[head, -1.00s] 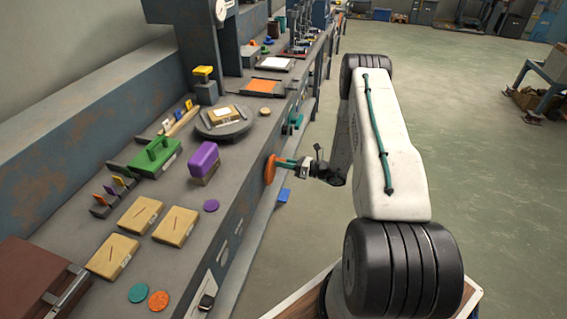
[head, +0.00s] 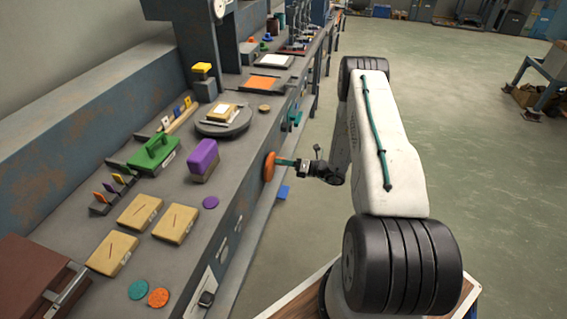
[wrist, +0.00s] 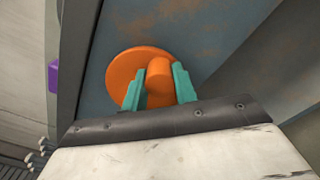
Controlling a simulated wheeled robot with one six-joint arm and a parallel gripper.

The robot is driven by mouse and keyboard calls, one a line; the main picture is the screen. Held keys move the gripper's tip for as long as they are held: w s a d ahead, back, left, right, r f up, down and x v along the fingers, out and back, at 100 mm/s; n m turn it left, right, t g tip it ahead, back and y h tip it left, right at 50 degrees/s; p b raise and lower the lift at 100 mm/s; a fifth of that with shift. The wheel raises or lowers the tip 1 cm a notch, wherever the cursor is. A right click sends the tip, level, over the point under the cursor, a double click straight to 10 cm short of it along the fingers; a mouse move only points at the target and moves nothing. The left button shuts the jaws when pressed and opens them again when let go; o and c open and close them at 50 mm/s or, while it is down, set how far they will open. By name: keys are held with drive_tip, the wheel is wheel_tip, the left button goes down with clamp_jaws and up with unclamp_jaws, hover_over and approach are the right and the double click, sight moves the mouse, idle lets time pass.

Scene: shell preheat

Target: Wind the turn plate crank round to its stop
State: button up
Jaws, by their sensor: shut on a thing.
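The turn plate crank is an orange disc (head: 269,166) with a knob, mounted on the front face of the bench. In the wrist view the orange disc (wrist: 117,70) lies against the grey-blue panel, and its knob (wrist: 159,84) stands out toward me. My gripper (wrist: 159,86) has a teal finger on each side of the knob and is shut on it. In the head view my gripper (head: 283,162) reaches the crank from the right. The round turn plate (head: 224,125) lies on the bench top above, with a tan block (head: 222,112) on it.
A blue piece (head: 283,192) shows below the crank. Open floor (head: 480,170) lies to the right of my arm.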

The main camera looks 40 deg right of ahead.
drive_tip(key=o, duration=1)
drive_tip(key=v, duration=0.7)
drive_tip(key=shift+s+d, duration=0.3)
